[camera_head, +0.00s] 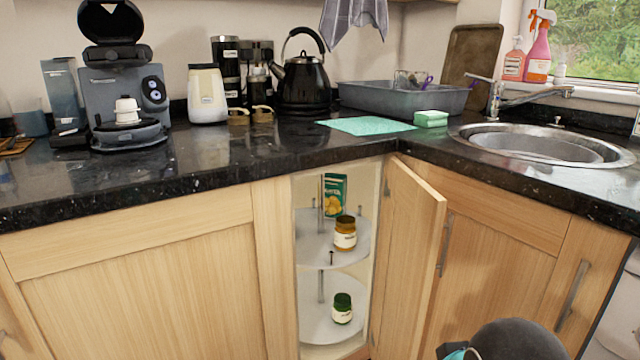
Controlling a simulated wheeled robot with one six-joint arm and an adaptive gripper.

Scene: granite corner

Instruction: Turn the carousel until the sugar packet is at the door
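The carousel stands inside the open corner cabinet. Its upper round shelf (312,247) and lower round shelf (315,322) turn on a thin upright post. A green packet with a yellow picture (335,193) stands upright at the back of the upper shelf; I cannot read whether it is sugar. A jar with an amber lid (345,234) stands on the upper shelf at the front right. A jar with a green lid (342,309) stands on the lower shelf. Small dark pegs rise from the upper shelf. My gripper is not in view; a dark rounded part of my arm shows at the bottom right.
The cabinet door (408,262) stands open to the right of the opening, its handle facing right. The black granite worktop (225,150) overhangs the cabinet. A coffee machine, kettle (303,85), grey basin and sink (540,145) are on it. The opening's front is clear.

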